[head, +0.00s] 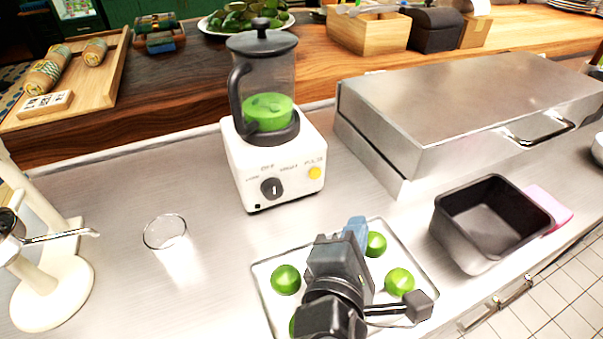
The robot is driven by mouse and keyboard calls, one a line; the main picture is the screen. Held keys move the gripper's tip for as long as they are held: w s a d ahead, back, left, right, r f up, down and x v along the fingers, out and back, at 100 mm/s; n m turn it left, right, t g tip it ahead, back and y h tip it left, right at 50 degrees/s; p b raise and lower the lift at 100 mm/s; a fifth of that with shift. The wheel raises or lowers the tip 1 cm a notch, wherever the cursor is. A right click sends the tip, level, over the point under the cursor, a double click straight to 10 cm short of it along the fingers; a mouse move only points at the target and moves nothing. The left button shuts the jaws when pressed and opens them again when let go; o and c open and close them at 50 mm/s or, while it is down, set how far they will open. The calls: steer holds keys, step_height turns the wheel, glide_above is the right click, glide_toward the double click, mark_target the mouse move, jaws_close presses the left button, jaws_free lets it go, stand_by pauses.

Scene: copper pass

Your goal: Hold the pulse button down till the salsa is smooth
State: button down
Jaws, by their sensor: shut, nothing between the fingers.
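The white blender (278,165) stands upright on the steel counter. The yellow pulse button (315,173) is on the right of its front face, under a PULSE label. A dark dial (271,188) is to its left. The lidded jug (265,75) sits on the base with green salsa (268,109) low inside; I cannot tell how smooth it is. My gripper (356,230) is shut and empty, with blue fingertips, over the tray below and right of the button. It is apart from the blender. The button is unobstructed in view.
A tray (262,284) with several limes lies under my arm. An empty glass (166,234) and a cream stand (55,285) are at left. A steel box (470,105) and a dark pan (487,222) are at right.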

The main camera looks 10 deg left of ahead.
mark_target(315, 174)
steer(key=shift+a, duration=0.45)
steer(key=shift+w+a+f+b, duration=0.15)
steer(key=shift+w+a+b, duration=0.25)
steer(key=shift+w+b, duration=0.1)
steer(key=w+a, duration=0.1)
steer(key=w+a+b, duration=0.1)
steer(key=w, duration=0.1)
steer(key=w+a+b, duration=0.1)
steer(key=shift+w, duration=0.2)
steer(key=shift+w+a, duration=0.55)
steer(key=shift+w, duration=0.35)
steer(key=shift+r, duration=0.2)
stand_by(0.8)
steer(key=shift+w+a, duration=0.25)
steer(key=shift+w, duration=0.1)
steer(key=shift+w+a+p, duration=0.25)
steer(key=shift+w+p, duration=0.1)
stand_by(2.3)
